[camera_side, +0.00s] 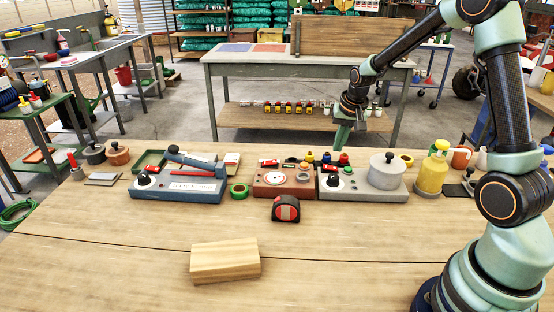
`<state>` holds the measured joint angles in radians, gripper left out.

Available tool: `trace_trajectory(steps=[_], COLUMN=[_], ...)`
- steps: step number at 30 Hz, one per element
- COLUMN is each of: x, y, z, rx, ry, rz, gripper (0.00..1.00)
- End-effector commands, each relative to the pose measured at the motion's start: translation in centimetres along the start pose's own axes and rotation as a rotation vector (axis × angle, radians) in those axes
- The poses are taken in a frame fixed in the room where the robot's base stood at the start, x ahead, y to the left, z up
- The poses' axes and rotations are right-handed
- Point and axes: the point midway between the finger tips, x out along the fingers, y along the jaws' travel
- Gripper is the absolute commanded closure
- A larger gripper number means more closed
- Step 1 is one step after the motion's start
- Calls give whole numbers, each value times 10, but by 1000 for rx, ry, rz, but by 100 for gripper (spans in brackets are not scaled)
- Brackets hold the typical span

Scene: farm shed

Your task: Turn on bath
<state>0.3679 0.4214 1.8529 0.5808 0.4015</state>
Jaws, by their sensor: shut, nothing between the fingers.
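A grey flat unit (350,192) stands at the right of the middle of the bench, with a dark knob (333,182) at its left front and a lidded grey pot (387,171) on its right part. I cannot tell for sure that this unit is the bath. A blue unit (205,189) with a black knob (144,180) and a raised lever arm stands at the left. A red-brown box with a round dial (273,178) stands between them. My gripper (339,147) is shut and empty, pointing down above the rear left part of the grey unit, apart from it.
A black and red tape measure (286,208) lies before the dial box, and a green tape roll (238,191) beside it. A wooden block (225,260) lies nearer. A yellow pump bottle (431,174) stands right of the pot. The front bench is mostly clear.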

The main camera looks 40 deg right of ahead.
Motion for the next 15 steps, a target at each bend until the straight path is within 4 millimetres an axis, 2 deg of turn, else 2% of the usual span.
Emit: trace_trajectory(steps=[1,6,12,15], x=[-12,-44,-71,-77], y=[-1,-3,-4,-4], z=[-1,0,1,2], rx=[0,0,1,1], ry=[6,4,2,1], rz=[-3,-4,-4,-4], gripper=[100,100,100,100])
